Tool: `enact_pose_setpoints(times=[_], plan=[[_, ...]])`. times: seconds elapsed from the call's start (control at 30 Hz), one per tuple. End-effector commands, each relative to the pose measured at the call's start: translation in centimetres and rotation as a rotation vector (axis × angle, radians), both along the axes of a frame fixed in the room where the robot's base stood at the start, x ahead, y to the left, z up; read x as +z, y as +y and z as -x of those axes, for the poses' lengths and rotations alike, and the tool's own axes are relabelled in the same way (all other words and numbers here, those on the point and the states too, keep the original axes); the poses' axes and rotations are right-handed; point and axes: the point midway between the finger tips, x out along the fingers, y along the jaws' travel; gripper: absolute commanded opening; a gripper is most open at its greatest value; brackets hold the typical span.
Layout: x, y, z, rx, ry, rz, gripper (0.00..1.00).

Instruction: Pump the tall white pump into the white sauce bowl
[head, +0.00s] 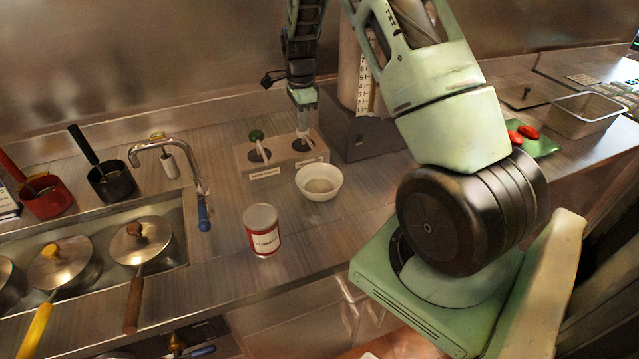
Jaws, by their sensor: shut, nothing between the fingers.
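The pump holder (243,165) stands at the back of the counter with two dark wells and labels on its front. The white pump (302,138) rises from the right well, its nozzle pointing toward the front. The white sauce bowl (319,189) sits upright on the counter just in front of the right well, with some pale content inside. My gripper (303,104) points down, shut and empty, directly over the white pump. It overlaps the pump's top, so I cannot tell whether they touch.
A red-and-white can (262,232) stands front left of the bowl. A faucet (190,165) and lidded pots (142,240) are farther left. A grey block (365,142) is right of the holder. A green board (535,146) and metal pan (583,118) lie at far right.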

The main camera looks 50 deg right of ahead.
Motion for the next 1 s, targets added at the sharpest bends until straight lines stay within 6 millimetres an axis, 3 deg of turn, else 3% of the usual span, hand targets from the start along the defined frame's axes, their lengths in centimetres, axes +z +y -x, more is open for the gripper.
enact_pose_setpoints(times=[0.53,1.0], plan=[[3.3,0.0,0.0,0.001,0.002,-0.001,0.0],[3.4,0.0,0.0,0.0,0.001,0.0,0.0]])
